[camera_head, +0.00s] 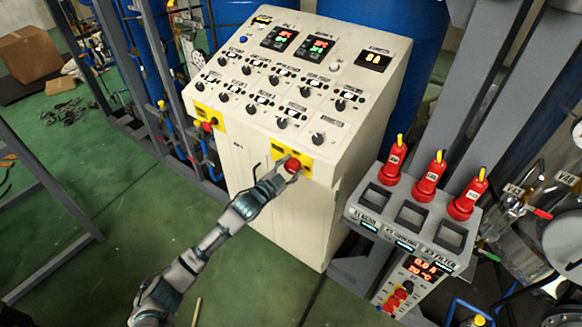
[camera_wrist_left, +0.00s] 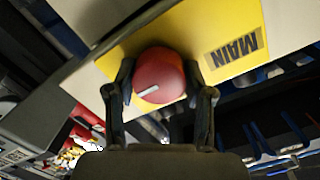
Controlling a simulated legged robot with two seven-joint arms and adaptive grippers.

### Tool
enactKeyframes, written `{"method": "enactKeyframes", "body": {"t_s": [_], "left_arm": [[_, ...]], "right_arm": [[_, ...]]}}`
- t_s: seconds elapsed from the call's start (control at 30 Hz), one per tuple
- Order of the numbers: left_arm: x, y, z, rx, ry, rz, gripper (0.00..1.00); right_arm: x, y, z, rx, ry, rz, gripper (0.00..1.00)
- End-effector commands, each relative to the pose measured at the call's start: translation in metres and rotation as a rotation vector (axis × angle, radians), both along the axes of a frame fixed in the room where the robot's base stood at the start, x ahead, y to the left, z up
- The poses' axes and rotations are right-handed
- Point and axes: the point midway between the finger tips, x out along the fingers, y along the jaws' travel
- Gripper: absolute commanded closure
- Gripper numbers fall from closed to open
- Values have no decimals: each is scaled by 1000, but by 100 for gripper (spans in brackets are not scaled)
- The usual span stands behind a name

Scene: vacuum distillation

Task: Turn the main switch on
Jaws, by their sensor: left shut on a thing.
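The main switch is a round red knob (camera_wrist_left: 159,76) with a white mark, on a yellow plate (camera_wrist_left: 222,30) lettered MAIN. In the head view the red knob (camera_head: 293,165) sits at the lower right front edge of the cream control cabinet (camera_head: 275,195). My left gripper (camera_head: 285,170) reaches it from the lower left. In the left wrist view its two dark fingers (camera_wrist_left: 160,92) stand on both sides of the knob and are shut on it. The knob's white mark runs slantwise in that view. My right gripper is not in view.
A second red knob on a yellow plate (camera_head: 208,120) sits at the cabinet's left edge. Rows of black knobs cover the sloped panel, with lit displays (camera_head: 279,38) above. Green floor (camera_head: 255,270) is open below.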

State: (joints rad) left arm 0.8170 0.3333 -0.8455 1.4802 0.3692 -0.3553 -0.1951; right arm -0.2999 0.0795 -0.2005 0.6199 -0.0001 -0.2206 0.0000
Motion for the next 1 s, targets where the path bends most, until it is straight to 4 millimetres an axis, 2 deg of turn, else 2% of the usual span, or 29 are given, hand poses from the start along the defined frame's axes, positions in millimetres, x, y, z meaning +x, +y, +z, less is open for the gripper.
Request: {"method": "enactKeyframes", "body": {"t_s": [0.23, 0.27, 0.3, 0.37, 0.73, 0.87, 1.0], "left_arm": [[-1, -1, -3, 4, 3, -2, 82], [-1, -1, -3, 4, 3, -2, 45], [-1, -1, -3, 3, 3, -2, 35], [-1, -1, -3, 3, 3, -2, 22], [-3, 2, -2, 2, 2, -1, 22], [-17, 12, -1, 1, 3, -1, 22], [-42, 31, 1, 2, 2, -1, 22]], "right_arm": [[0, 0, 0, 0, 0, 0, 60], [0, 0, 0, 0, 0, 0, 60], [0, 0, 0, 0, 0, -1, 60], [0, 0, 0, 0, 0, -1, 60], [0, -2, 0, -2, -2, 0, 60], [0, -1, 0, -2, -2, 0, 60], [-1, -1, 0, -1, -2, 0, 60]]}}
